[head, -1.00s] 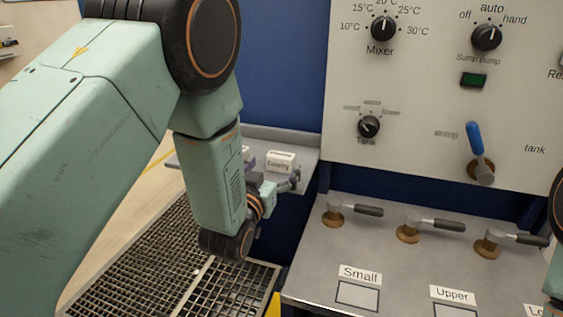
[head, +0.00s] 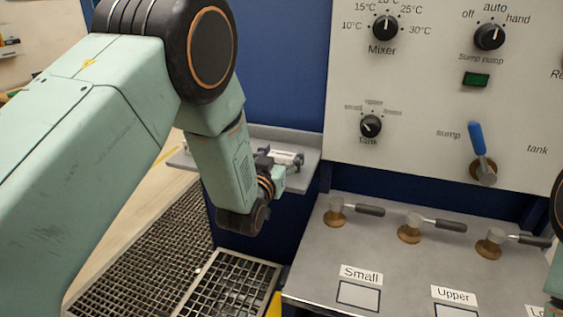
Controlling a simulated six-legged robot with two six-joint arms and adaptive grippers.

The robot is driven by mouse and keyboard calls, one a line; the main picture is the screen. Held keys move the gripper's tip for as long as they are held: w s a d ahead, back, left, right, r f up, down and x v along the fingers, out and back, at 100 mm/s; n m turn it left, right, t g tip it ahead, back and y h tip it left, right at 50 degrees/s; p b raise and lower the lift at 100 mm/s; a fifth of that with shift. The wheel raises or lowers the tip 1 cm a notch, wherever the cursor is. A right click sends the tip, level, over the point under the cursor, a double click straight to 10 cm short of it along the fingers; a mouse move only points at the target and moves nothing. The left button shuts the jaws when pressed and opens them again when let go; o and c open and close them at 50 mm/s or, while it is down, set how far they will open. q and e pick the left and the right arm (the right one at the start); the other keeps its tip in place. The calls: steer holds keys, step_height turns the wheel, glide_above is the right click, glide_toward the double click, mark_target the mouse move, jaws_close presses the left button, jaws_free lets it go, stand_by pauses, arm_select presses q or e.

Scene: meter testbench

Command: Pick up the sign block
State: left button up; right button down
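The sign block (head: 286,156), a small white block, is at the grey shelf beside the blue cabinet, in the middle of the head view. Only a narrow light part of it shows and its lettering cannot be read now. My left gripper (head: 284,166) is right at the block, in front of it, and covers much of it. The fingers are small and dark here, so I cannot tell whether they are closed on the block. My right gripper is out of view; only slivers of my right arm show at the right edge.
The grey shelf (head: 309,161) juts out left of the white control panel (head: 430,110). A bench top (head: 400,262) with several lever valves and labels such as Small and Upper stands at lower right. Metal grating (head: 235,285) covers the floor below.

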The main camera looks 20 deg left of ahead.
mark_target(282, 154)
arm_select(q)
steer(key=shift+d, duration=0.1)
steer(key=c, duration=0.6)
steer(key=shift+c, duration=0.8)
steer(key=shift+r, duration=0.1)
step_height(282, 154, up, 10)
steer(key=shift+f+p, duration=0.1)
steer(key=shift+p, duration=0.35)
